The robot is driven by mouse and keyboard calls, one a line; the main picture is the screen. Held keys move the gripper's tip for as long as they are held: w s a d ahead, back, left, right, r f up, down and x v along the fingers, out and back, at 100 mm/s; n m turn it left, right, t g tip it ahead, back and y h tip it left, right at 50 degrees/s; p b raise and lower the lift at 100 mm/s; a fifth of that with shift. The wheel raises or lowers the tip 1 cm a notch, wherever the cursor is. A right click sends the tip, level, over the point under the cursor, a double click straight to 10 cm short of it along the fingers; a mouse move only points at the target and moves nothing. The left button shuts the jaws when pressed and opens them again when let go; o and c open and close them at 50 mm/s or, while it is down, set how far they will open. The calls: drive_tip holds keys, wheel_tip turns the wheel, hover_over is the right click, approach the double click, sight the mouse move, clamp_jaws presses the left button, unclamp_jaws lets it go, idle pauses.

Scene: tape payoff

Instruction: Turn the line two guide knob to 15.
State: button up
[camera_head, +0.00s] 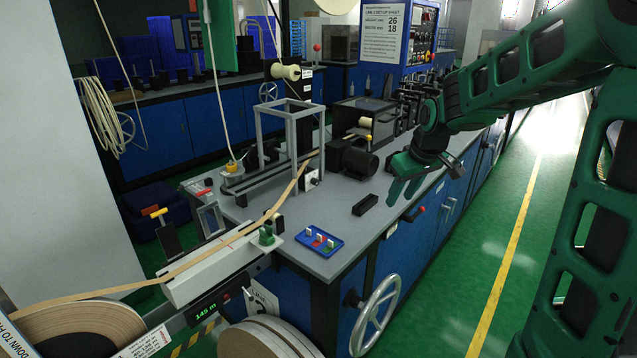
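A small dark knob on a white dial plate (311,180) sits on the front of the grey guide frame (291,113), beside the tan tape (298,183). Its numbers and pointer are too small to read, and I cannot tell for sure that it is the line two guide knob. My gripper (401,192) hangs over the right edge of the grey bench, to the right of the plate and well apart from it. Its two fingers point down and look spread, with nothing between them.
A black motor (353,158) stands between the plate and my gripper. A black block (365,205) and a blue tray (313,240) with small coloured pieces lie on the bench. A large handwheel (376,312) juts from the front. A sheet headed line 2 (382,33) hangs behind.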

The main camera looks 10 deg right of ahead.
sight(317, 182)
drive_tip(key=w+a+f+n+t+y, duration=0.1)
drive_tip(key=w+a+n+t+y, duration=0.15)
drive_tip(key=w+a, duration=0.6)
drive_tip(key=w+a+f+n+t+y, duration=0.1)
drive_tip(key=w+a+n+y, duration=0.15)
drive_tip(key=w, duration=1.05)
drive_tip(key=shift+h, duration=0.5)
drive_tip(key=x, duration=1)
drive_tip(key=shift+w+a, duration=0.2)
drive_tip(key=shift+w, duration=0.15)
clamp_jaws()
drive_tip(key=shift+a, duration=0.3)
drive_tip(key=shift+d, duration=0.3)
